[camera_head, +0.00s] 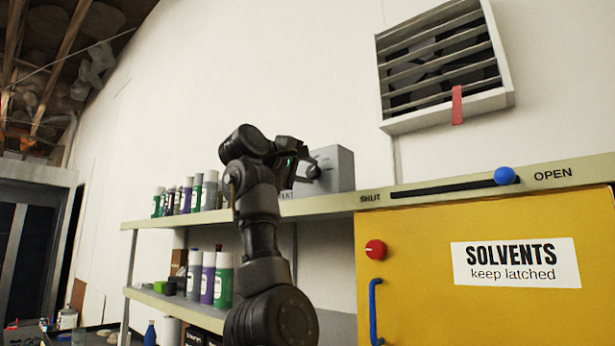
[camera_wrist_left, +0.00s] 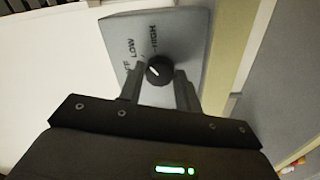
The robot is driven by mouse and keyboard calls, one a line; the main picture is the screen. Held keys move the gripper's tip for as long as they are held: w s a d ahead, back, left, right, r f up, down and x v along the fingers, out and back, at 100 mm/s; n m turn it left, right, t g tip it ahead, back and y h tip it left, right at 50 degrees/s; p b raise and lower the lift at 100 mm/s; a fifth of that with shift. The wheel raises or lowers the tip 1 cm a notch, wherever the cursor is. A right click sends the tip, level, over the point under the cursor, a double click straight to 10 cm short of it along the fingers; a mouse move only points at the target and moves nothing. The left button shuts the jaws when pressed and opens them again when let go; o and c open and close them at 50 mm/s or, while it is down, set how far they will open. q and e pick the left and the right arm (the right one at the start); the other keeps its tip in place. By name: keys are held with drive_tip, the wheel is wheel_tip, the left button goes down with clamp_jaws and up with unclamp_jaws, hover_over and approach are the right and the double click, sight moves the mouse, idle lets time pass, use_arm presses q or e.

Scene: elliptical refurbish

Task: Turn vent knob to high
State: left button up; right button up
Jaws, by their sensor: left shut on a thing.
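The grey vent control box (camera_head: 338,172) stands on the shelf against the wall. Its black round knob (camera_head: 313,170) faces left in the head view. In the left wrist view the knob (camera_wrist_left: 160,70) sits on the box's face (camera_wrist_left: 182,38) beside the labels OFF, LOW and HIGH; OFF is partly hidden. The knob's white mark lies on its left side, toward OFF and LOW, not HIGH; I cannot tell which of those two. My left gripper (camera_head: 304,166) is shut on the knob, one finger on each side. My right gripper is not in view.
Several bottles (camera_head: 196,192) stand on the shelf (camera_head: 170,222) left of my arm. The yellow solvents cabinet (camera_head: 420,300), with red knob (camera_head: 375,250) and blue handle (camera_head: 375,310), is at right. A blue-knobbed slider (camera_head: 505,176) and slatted vent (camera_head: 440,65) are above it.

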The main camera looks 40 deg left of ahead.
use_arm(q)
drive_tip(key=m, duration=0.1)
drive_tip(key=m+b, duration=0.1)
drive_tip(key=m, duration=0.2)
drive_tip(key=shift+w+f+m, duration=0.1)
drive_tip(key=shift+f+m, duration=0.15)
drive_tip(key=shift+m, duration=0.05)
drive_tip(key=shift+m+b, duration=0.55)
drive_tip(key=shift+m, duration=0.95)
drive_tip(key=o, duration=1)
drive_tip(key=shift+r, duration=0.1)
drive_tip(key=shift+s, duration=0.2)
